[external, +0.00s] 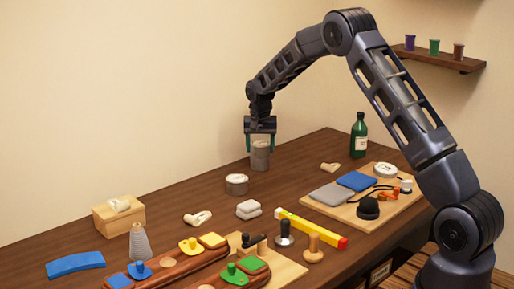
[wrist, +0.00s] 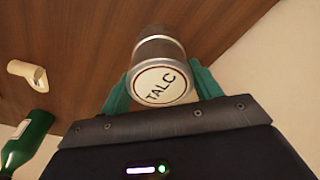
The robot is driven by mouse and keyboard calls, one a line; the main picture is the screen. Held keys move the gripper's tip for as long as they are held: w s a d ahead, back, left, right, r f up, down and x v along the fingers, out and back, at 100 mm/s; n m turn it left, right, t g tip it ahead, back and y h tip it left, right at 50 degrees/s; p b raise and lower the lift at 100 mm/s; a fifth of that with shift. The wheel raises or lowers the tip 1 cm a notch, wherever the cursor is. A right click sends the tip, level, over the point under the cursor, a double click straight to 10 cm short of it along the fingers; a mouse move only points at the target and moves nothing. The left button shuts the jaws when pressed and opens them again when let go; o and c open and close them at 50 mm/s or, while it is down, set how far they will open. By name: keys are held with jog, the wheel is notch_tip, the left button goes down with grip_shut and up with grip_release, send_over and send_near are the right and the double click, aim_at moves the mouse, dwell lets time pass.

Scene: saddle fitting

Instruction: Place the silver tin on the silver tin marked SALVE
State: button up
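A silver tin with a white lid marked TALC (wrist: 160,82) is between the two green fingers of my gripper (wrist: 161,78). In the external view this tall grey tin shape (external: 260,158) is at the far edge of the table, under my gripper (external: 260,147). The fingers lie close along both its sides; whether they press on it is unclear. I cannot tell if it is one tin or two stacked. A second silver tin (external: 236,186) stands upright nearer the camera, and its lid mark is unreadable.
A green bottle (external: 359,136) stands right of my gripper, with a small pale piece (external: 330,168) nearby. The wooden board (external: 340,216) carries grey and blue cloths. A yellow level (external: 312,230) and several tools crowd the front. Bare table surrounds the gripped area.

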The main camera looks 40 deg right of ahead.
aim_at(260, 145)
jog(key=o, duration=0.4)
jog(key=shift+o, duration=0.2)
notch_tip(260, 145, up, 12)
jog(key=s+a, duration=0.1)
jog(key=s+a+r+n+t, duration=0.1)
jog(key=s+a+r, duration=0.3)
jog(key=s+r, duration=0.4)
jog(key=s+a+r+n, duration=0.25)
jog(key=s+r, duration=0.25)
jog(key=s, duration=0.6)
jog(key=s+a+r+n+t, duration=0.1)
jog(key=s+a+r, duration=0.3)
jog(key=s+r, duration=0.4)
jog(key=s+a+f+n, duration=0.1)
jog(key=s+a, duration=0.1)
jog(key=s, duration=0.9)
jog(key=s+a+f+n+t, duration=0.1)
jog(key=s+a+f+n, duration=0.1)
jog(key=s, duration=0.8)
jog(key=s+a+f+n+y, duration=0.1)
jog(key=s+a+f, duration=0.1)
jog(key=s, duration=0.9)
jog(key=shift+s+a, duration=0.3)
jog(key=shift+a, duration=0.05)
